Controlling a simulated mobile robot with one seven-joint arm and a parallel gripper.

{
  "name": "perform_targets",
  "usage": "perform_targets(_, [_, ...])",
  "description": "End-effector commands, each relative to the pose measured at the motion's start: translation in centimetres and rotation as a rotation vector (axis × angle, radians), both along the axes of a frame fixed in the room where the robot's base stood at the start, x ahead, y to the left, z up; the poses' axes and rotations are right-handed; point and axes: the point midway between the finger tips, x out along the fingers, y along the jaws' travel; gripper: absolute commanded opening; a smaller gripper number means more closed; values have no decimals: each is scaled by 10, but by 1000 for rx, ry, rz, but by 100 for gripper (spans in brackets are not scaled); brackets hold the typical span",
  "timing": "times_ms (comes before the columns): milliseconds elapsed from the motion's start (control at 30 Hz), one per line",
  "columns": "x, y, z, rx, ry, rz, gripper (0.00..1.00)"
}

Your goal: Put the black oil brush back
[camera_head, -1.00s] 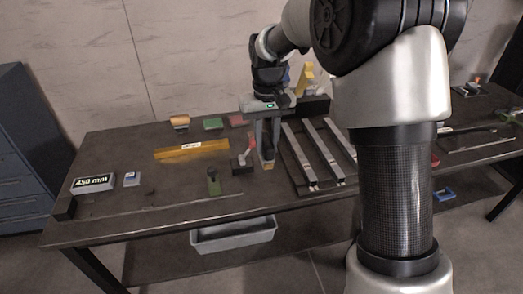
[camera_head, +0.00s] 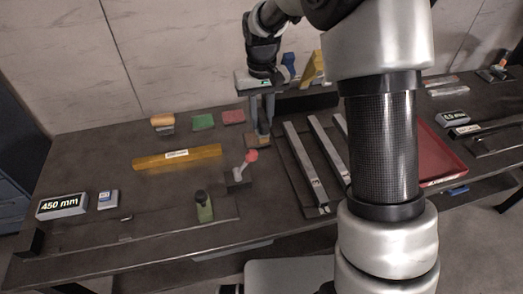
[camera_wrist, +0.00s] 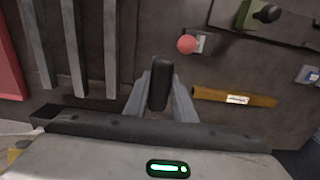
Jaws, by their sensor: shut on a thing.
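In the head view my gripper (camera_head: 261,125) is above the back middle of the table, fingers pointing down. It is shut on the black oil brush, whose brownish lower end (camera_head: 258,140) shows between and below the fingers. In the wrist view the brush's black top (camera_wrist: 160,82) stands between the fingertips (camera_wrist: 161,100). A black block (camera_head: 308,102) stands at the table's back, right of my gripper. A blue-topped piece (camera_head: 289,62) and a yellow piece (camera_head: 312,68) rise by it. I cannot tell how they are seated.
A rack of metal bars (camera_head: 305,160) lies right of my gripper. A red-knobbed lever (camera_head: 250,157) stands just in front. A yellow bar (camera_head: 178,158) and several coloured blocks (camera_head: 204,121) lie left. A red tray (camera_head: 437,152) is right.

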Motion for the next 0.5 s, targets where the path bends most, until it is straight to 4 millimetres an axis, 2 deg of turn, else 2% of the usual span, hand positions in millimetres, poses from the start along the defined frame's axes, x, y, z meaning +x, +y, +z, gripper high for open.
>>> perform_targets(33, [-2, 0, -17, -1, 6, 0, 2])
perform_targets(200, [-1, 0, -58, -1, 5, 1, 2])
perform_targets(300, [0, 0, -74, 0, 2, 1, 2])
perform_targets(500, [0, 0, -87, 0, 0, 1, 2])
